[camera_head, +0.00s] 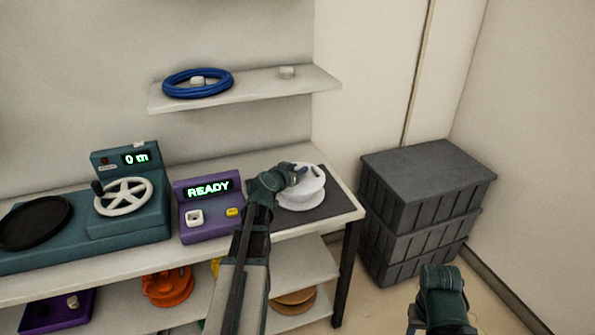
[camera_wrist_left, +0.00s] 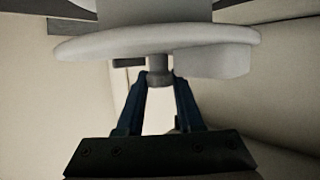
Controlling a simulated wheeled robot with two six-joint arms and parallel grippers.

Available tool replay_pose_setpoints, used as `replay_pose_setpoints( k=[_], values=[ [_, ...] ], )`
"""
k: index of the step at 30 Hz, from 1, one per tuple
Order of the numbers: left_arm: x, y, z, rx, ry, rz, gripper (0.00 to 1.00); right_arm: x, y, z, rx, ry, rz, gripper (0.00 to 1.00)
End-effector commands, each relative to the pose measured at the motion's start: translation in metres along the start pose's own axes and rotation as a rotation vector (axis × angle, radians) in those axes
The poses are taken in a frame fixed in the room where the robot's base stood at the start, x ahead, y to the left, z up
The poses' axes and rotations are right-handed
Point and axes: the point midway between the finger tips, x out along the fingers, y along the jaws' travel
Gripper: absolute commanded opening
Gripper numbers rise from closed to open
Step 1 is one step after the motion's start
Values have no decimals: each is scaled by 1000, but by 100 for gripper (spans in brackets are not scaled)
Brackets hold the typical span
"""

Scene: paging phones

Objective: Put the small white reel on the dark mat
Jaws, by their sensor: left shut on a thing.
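The small white reel (camera_head: 303,190) is at the dark mat (camera_head: 329,207), near the right end of the bench. My left gripper (camera_head: 296,174) is at the reel's left upper side. In the left wrist view its two blue fingers (camera_wrist_left: 159,80) are shut on a short grey knob under the white reel's flange (camera_wrist_left: 100,42). I cannot tell whether the reel touches the mat or is held just above it. My right gripper (camera_head: 442,283) is at the lower right, away from the bench, and its fingers are not clear.
A purple box reading READY (camera_head: 208,206) stands left of the mat. A teal machine with a white handwheel (camera_head: 123,196) is further left. A shelf (camera_head: 250,88) with a blue coil (camera_head: 197,83) hangs above. Grey stacked crates (camera_head: 428,160) stand to the right.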

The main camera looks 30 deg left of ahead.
Motion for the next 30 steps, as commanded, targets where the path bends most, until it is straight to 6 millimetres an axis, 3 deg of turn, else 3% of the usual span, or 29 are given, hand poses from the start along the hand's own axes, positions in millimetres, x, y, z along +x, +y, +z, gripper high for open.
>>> replay_pose_setpoints(
  k=[1, 5, 16, 30],
  values=[
    [0, 0, 1, 0, 0, 0, 41, 1, 0, 0, 0, 0, 0, 50],
    [0, 0, 0, 0, 0, 0, 64, 0, 0, 0, 0, 0, 0, 50],
    [-3, 0, -2, 0, 0, -1, 66, -3, 0, 0, 0, 0, 0, 50],
    [-93, 1, -3, -1, 0, -2, 66, -34, 3, 2, 1, 0, 0, 50]
  ],
)
